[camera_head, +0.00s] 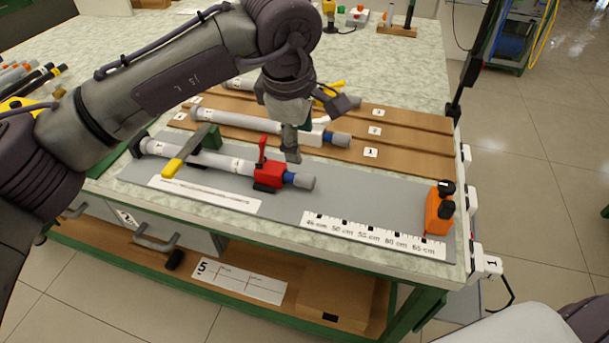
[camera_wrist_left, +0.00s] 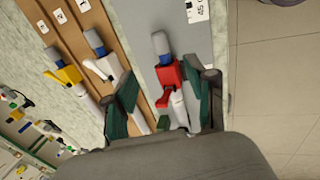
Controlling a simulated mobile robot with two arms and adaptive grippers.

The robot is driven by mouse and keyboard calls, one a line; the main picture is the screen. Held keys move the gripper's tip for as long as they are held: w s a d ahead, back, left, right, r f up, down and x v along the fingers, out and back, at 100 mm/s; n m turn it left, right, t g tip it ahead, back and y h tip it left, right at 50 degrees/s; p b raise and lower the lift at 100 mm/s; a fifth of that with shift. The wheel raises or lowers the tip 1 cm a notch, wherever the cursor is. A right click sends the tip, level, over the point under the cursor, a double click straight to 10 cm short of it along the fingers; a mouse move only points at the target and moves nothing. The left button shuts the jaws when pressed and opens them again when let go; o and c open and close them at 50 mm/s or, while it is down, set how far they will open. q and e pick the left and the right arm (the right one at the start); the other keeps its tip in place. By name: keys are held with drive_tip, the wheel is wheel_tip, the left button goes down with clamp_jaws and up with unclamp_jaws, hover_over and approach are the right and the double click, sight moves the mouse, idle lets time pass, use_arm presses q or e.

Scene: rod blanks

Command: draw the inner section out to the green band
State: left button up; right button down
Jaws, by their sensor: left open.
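A white telescoping rod (camera_head: 219,163) lies on the grey mat (camera_head: 330,196). A red clamp (camera_head: 268,177) with a raised red lever sits around its right part. A blue ring and a grey end piece (camera_head: 304,181) stick out to the right of the clamp. No green band shows on the rod. My left gripper (camera_head: 291,152) hangs just above and behind the red clamp. In the left wrist view its two dark green fingers (camera_wrist_left: 170,108) are apart, and the red clamp (camera_wrist_left: 170,78) shows between them. Nothing is held. My right gripper is out of view.
A yellow-handled green clamp (camera_head: 190,149) crosses the rod's left part. A ruler strip (camera_head: 372,235) lies at the mat's front right, near an orange block (camera_head: 437,210). Other rods lie on the brown rack (camera_head: 410,145) behind.

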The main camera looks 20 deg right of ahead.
sight(304, 177)
use_arm(q)
drive_tip(key=x, duration=1.3)
drive_tip(key=shift+w+f, duration=0.1)
drive_tip(key=shift+f, duration=0.2)
clamp_jaws()
